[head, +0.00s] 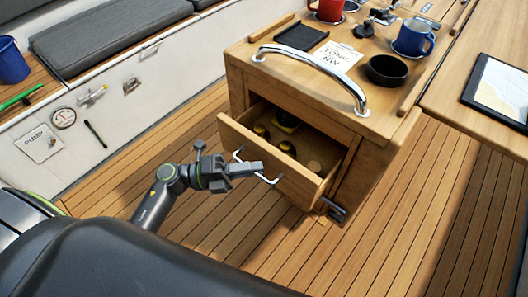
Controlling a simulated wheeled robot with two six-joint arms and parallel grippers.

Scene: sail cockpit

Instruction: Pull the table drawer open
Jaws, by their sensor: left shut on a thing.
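The wooden table drawer (298,189) stands partly out of the table (380,165), and its inside shows. Several small round items with dark and yellow parts lie in it. Its silver bar handle (269,180) is on the front panel. My left gripper (256,169) is at this handle and shut on it, hiding the handle's middle. My right gripper is out of view.
A chrome rail (315,64) curves over the table top. A red mug (328,10), a blue mug (412,38), a black bowl (387,70) and a black tray (301,37) stand on top. The plank floor (400,230) around the drawer is clear.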

